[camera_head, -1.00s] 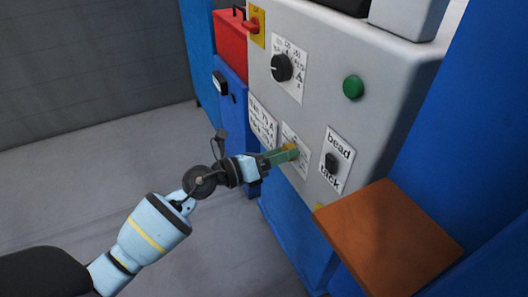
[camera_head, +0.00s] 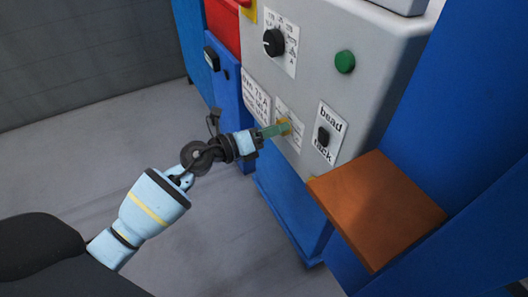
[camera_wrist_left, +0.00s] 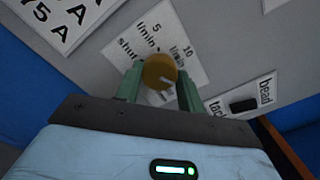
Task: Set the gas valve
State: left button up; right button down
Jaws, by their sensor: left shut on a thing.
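The gas valve is a round yellow-brass knob (camera_wrist_left: 159,72) on a white label plate (camera_wrist_left: 150,40) marked "shut", "l/min", 5 and 10. In the head view the knob (camera_head: 285,127) is mostly hidden by the green fingers. My left gripper (camera_head: 277,129) reaches the panel from the left. In the left wrist view its green fingers (camera_wrist_left: 159,84) stand on either side of the knob, shut on it. The knob's pointer position cannot be made out. My right gripper is not in view.
The grey panel (camera_head: 318,88) also carries a black dial (camera_head: 273,42), a green button (camera_head: 345,62) and a black bead/tack switch (camera_head: 323,136). A brown shelf (camera_head: 375,205) juts out below right. Open floor (camera_head: 75,165) lies to the left.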

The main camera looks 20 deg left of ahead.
pick_arm(q)
jog(key=shift+s+r, duration=0.15)
jog(key=shift+r, duration=0.1)
jog(key=o, duration=1)
jog(key=shift+c, duration=0.2)
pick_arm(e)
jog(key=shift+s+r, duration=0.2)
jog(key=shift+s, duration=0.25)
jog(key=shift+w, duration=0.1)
pick_arm(q)
jog(key=v, duration=0.8)
jog(key=shift+s+r, duration=0.2)
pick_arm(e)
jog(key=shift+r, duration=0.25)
